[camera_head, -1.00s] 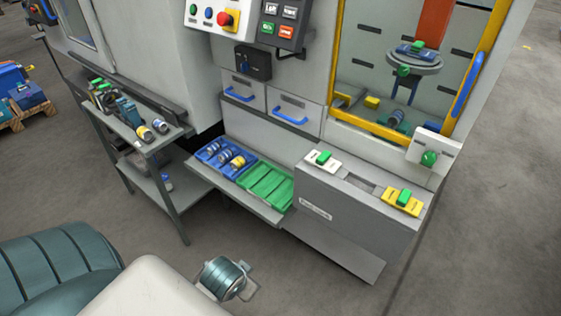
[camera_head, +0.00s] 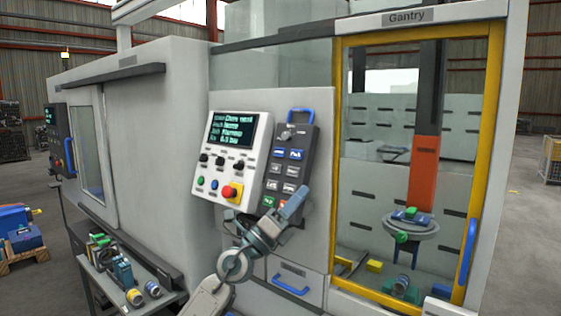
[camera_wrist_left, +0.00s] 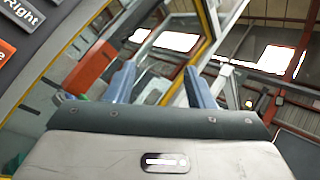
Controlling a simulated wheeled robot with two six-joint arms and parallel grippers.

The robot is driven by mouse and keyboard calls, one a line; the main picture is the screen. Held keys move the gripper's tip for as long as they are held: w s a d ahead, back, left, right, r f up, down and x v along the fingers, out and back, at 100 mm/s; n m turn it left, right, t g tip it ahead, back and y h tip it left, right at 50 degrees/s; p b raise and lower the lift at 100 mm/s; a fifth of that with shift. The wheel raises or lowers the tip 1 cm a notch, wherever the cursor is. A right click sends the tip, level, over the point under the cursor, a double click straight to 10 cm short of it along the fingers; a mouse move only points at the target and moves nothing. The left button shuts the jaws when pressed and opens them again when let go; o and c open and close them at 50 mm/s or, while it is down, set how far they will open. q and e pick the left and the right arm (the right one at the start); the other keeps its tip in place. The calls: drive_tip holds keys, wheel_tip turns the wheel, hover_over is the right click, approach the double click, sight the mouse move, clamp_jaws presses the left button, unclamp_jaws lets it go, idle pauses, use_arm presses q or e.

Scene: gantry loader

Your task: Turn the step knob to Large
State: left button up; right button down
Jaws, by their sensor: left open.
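The grey-white control panel (camera_head: 228,172) stands left of the gantry window in the head view. It carries a row of small black knobs (camera_head: 220,160) under a dark screen. The dark pendant (camera_head: 287,160) beside it has another knob (camera_head: 288,132) at its top and rows of buttons. The labels are too small to tell which knob is the step knob. My left gripper (camera_head: 293,203) is in front of the pendant's lower part, below the knobs, with its blue fingers pointing up and right. In the left wrist view the fingers (camera_wrist_left: 160,86) are apart with nothing between them.
A red emergency button (camera_head: 229,192) on yellow sits low on the panel. The yellow-framed gantry window (camera_head: 338,150) is to the right, with a blue handle (camera_head: 467,250). A shelf (camera_head: 112,285) with tools stands at lower left. A drawer (camera_head: 292,275) is below the gripper.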

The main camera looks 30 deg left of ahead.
use_arm(q)
drive_tip(key=w+a+r+m+g, duration=0.3)
drive_tip(key=w+r+m+g, duration=0.1)
drive_tip(key=r+m, duration=0.25)
drive_tip(key=g+y, duration=0.1)
drive_tip(key=y, duration=0.7)
approach(285, 136)
drive_tip(key=shift+m, duration=0.45)
drive_tip(key=w+p, duration=0.3)
drive_tip(key=w, duration=0.2)
drive_tip(key=w+d+p, duration=0.1)
drive_tip(key=w+p, duration=0.1)
drive_tip(key=shift+w+r+p, duration=0.15)
drive_tip(key=shift+r+p, duration=0.1)
drive_tip(key=shift+p, duration=0.05)
drive_tip(key=shift+w+f, duration=0.15)
drive_tip(key=shift+w, duration=0.25)
drive_tip(key=shift+c, duration=0.2)
drive_tip(key=c, duration=1)
